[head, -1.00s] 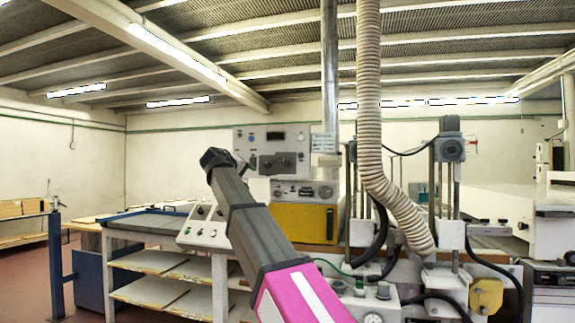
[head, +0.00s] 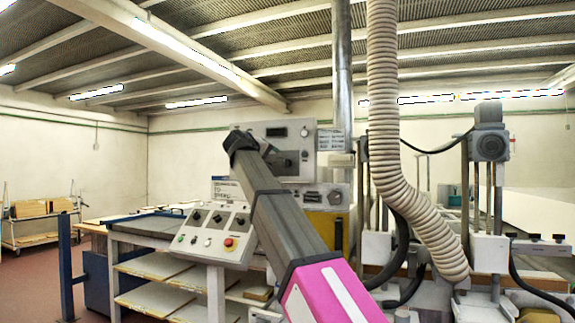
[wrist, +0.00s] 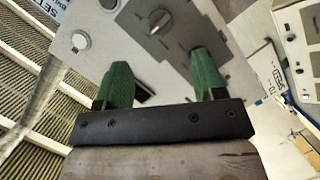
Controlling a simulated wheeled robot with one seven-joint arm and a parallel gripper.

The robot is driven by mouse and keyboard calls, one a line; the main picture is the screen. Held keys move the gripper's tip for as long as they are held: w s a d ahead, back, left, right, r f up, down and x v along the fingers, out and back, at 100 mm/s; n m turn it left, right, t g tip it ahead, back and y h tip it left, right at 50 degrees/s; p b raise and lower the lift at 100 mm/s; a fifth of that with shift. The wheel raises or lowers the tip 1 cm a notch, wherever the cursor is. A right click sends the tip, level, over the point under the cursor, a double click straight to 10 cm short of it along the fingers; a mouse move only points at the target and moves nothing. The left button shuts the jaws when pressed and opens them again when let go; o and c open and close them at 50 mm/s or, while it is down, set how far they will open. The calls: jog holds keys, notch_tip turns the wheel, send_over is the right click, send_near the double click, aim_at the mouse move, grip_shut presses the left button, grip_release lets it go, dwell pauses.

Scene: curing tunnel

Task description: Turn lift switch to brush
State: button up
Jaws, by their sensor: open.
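A grey control panel (head: 310,170) stands ahead in the head view, with a dark plate bearing knobs (head: 287,160) partly hidden by my arm. The wrist view shows the panel (wrist: 105,55) close, with a rotary knob (wrist: 158,18) on a dark plate and a pale round knob (wrist: 80,41) to its left. I cannot read any label that says which is the lift switch. My gripper (wrist: 163,78) has two green fingers spread apart with nothing between them. The knob is beyond the fingertips, apart from them. In the head view the fingers are hidden behind my arm.
A sloped console (head: 212,225) with several knobs and a red button (head: 228,242) stands left of my arm. A ribbed hose (head: 385,130) hangs at the right, near a motor column (head: 490,145). Shelves (head: 150,290) fill the lower left. Open floor (head: 35,280) shows farther left.

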aim_at(284, 164)
jog(key=x, duration=1)
jog(key=c, duration=0.9)
jog(key=shift+n, duration=0.3)
jog(key=n+h, duration=0.2)
jog(key=n, duration=0.2)
jog(key=shift+a+t, duration=0.1)
jog(key=shift+t, duration=0.3)
jog(key=shift+f+n+t+h, duration=0.1)
jog(key=shift+n+t+h, duration=0.35)
jog(key=shift+n, duration=2.15)
